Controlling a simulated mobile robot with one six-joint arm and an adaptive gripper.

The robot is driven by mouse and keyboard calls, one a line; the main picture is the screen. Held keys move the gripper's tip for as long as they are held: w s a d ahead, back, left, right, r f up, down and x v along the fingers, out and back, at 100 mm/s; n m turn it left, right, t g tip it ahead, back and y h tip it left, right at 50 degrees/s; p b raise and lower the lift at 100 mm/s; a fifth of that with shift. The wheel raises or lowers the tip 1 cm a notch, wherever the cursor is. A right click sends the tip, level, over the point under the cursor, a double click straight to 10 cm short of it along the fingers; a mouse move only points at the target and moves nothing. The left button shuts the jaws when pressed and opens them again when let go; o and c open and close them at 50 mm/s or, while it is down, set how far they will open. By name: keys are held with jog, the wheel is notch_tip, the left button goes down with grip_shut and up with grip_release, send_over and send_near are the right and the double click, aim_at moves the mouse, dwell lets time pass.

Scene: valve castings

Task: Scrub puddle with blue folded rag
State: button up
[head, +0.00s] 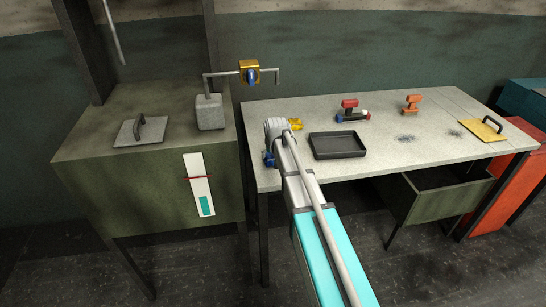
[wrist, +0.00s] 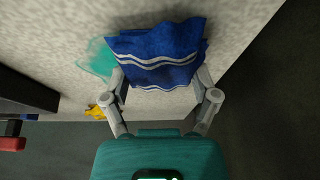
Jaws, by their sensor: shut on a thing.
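The blue folded rag (wrist: 160,50) has white stripes and fills the upper middle of the wrist view. My gripper (wrist: 161,80) is shut on it, one finger at each side of its near part. In the head view a bit of the blue rag (head: 268,159) shows beside my wrist, at the table's left end. The puddle (wrist: 97,59) is a pale teal patch on the speckled tabletop, just left of the rag in the wrist view; the rag may cover part of it. In the head view my arm hides the puddle. Whether the rag touches the tabletop is unclear.
A black tray (head: 338,146) lies right of my arm on the table (head: 385,165). A yellow object (head: 296,124) sits behind my wrist. A red tool (head: 349,110), an orange tool (head: 412,104) and a yellow board (head: 483,130) lie farther right. A green cabinet (head: 110,180) stands left.

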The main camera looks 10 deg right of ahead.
jog(key=shift+s, duration=0.15)
jog(key=shift+s, duration=0.85)
jog(key=shift+w, duration=0.15)
jog(key=shift+w, duration=0.85)
jog(key=shift+s+f, duration=0.1)
jog(key=shift+s, duration=0.9)
jog(key=shift+w, duration=0.15)
jog(key=shift+w, duration=0.85)
jog(key=shift+s, duration=0.1)
